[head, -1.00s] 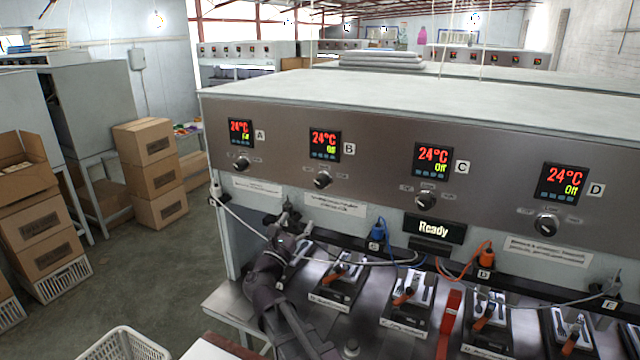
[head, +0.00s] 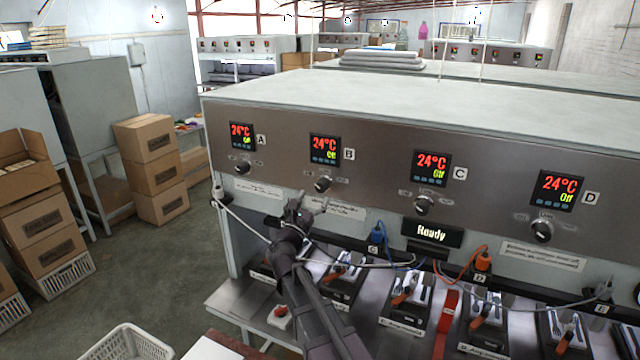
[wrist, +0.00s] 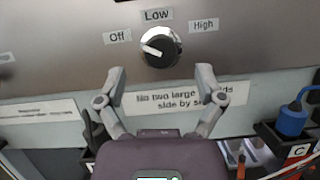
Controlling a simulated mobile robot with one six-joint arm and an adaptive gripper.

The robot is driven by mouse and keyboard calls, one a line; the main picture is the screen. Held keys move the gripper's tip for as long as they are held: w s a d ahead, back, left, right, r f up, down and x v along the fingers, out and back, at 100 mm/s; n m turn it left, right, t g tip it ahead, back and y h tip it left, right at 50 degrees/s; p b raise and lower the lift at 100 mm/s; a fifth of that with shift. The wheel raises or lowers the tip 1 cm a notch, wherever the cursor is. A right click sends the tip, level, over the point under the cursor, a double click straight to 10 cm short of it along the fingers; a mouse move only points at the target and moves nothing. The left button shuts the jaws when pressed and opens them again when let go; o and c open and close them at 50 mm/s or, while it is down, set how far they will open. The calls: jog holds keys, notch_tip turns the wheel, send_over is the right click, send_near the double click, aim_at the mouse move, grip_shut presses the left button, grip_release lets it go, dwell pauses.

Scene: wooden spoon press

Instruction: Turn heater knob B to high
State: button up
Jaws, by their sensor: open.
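Heater knob B (head: 322,184) is a dark round knob on the steel panel, below display B (head: 324,149), which shows 24°C in red and a small green word that looks like Off. In the wrist view, the knob (wrist: 160,46) sits between labels Off, Low and High. Its white pointer mark points left, towards the Off side. My gripper (head: 300,205) is open and empty, just below and left of knob B in the head view. In the wrist view, my gripper's fingertips (wrist: 160,76) are spread wide, below the knob and apart from it.
Knobs A (head: 242,168), C (head: 424,205) and D (head: 541,231) sit along the same panel. A blue plug (head: 377,232) and cables hang below the panel, right of my gripper. Trays with spoons (head: 405,300) line the bench. A Ready display (head: 432,232) is to the right.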

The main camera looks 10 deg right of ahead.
aim_at(320, 188)
jog(key=shift+p+x, duration=0.55)
jog(key=shift+x, duration=1.55)
jog(key=c, duration=1.1)
